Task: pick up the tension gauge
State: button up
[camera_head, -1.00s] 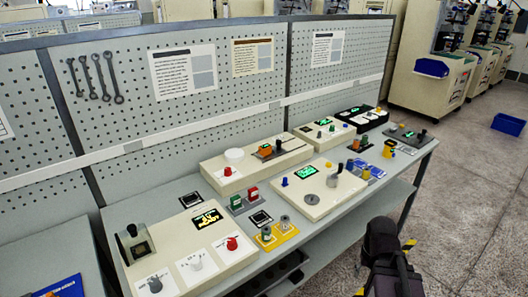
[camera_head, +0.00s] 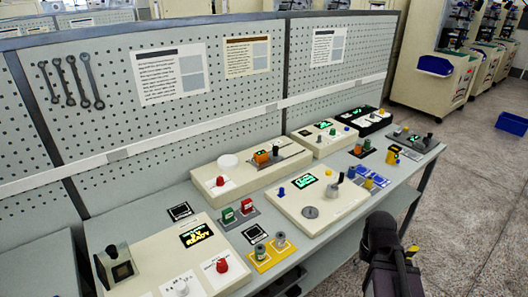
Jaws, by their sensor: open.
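A small yellow handheld device with a dark face (camera_head: 393,155) stands near the front edge of the bench, toward its far right end. It may be the tension gauge, but it is too small to be sure. Nothing touches it that I can see. My dark arm rises at the bottom right, in front of the bench and apart from the device. The jaws of my gripper do not show.
The long grey bench (camera_head: 345,243) carries a cream panel with a green display (camera_head: 315,200), a yellow tray with two spools (camera_head: 270,252) and a blue pad (camera_head: 373,178). A pegboard (camera_head: 220,105) stands behind. Open floor (camera_head: 470,210) lies to the right.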

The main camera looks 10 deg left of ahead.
aim_at(260, 157)
jog(key=i, duration=1.15)
